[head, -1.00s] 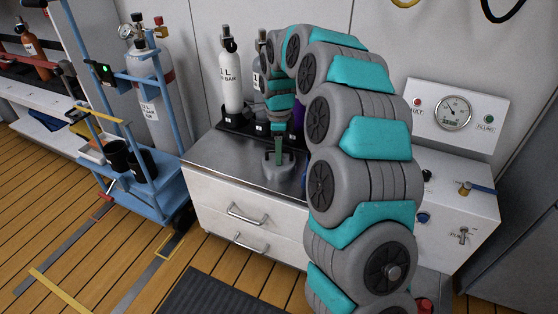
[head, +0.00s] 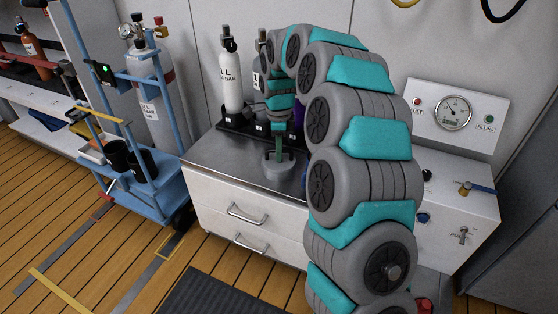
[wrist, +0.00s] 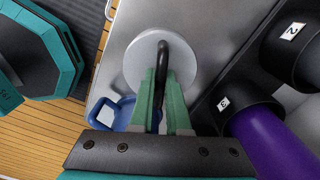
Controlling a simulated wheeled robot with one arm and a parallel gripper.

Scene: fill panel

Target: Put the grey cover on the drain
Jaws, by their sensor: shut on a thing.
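The grey cover (head: 281,171) is a round disc with a black arched handle, at the steel worktop in the head view. In the wrist view the cover (wrist: 133,72) lies flat to the camera, with the handle running across it toward the fingers. My gripper (head: 279,151) is above it, its green fingers (wrist: 165,105) closed on the handle. I cannot tell whether the cover touches the worktop. I cannot pick out the drain opening for sure; the cover and fingers hide what is beneath.
A blue-rimmed item (wrist: 101,107) is beside the cover, partly hidden by my gripper. A black rack (head: 236,125) with a white bottle (head: 231,85) stands behind. A purple cylinder (wrist: 272,145) is close on the right in the wrist view. The worktop's left part (head: 222,153) is clear.

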